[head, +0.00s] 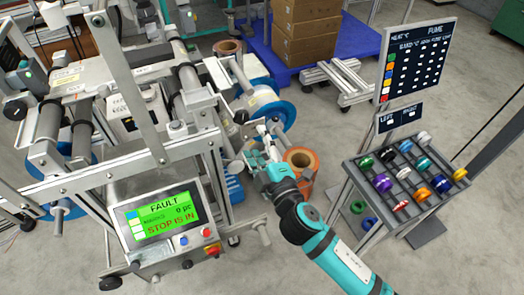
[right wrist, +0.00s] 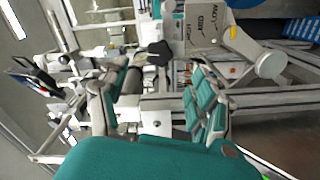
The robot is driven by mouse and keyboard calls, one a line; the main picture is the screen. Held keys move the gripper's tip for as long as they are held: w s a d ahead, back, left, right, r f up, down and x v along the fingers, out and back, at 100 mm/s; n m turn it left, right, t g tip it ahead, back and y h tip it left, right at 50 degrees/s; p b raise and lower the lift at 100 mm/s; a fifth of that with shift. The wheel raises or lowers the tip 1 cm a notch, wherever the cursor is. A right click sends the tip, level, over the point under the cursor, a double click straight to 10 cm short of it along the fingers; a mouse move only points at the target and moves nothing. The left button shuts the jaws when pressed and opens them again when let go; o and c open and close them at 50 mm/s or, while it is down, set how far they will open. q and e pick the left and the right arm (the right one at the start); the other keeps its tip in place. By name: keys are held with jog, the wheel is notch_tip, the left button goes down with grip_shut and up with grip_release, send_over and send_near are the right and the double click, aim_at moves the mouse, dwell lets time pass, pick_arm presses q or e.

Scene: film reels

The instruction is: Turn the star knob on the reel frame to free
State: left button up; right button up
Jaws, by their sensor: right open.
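The black star knob (right wrist: 155,53) shows in the right wrist view, just beyond and between the fingertips of my right gripper (right wrist: 158,88). The gripper's two teal-padded fingers are spread to either side, with nothing held between them. A pale plate (right wrist: 218,28) with small lettering sits to the right of the knob; its words look like LOW and MED, turned sideways. In the head view my right gripper (head: 262,152) is beside the reel frame (head: 228,155), near the blue reels (head: 272,97). The knob cannot be made out clearly there. My left gripper is not in view.
A control panel (head: 160,222) reads FAULT and STOP IS IN. An orange-brown roll (head: 300,160) stands close to my right gripper. A rack (head: 375,210) of coloured spools and a sign board (head: 418,60) stand to the right. Boxes (head: 305,30) sit on a blue pallet behind.

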jog(key=v, duration=0.2)
jog(key=shift+s+d, duration=0.1)
jog(key=shift+s, duration=0.2)
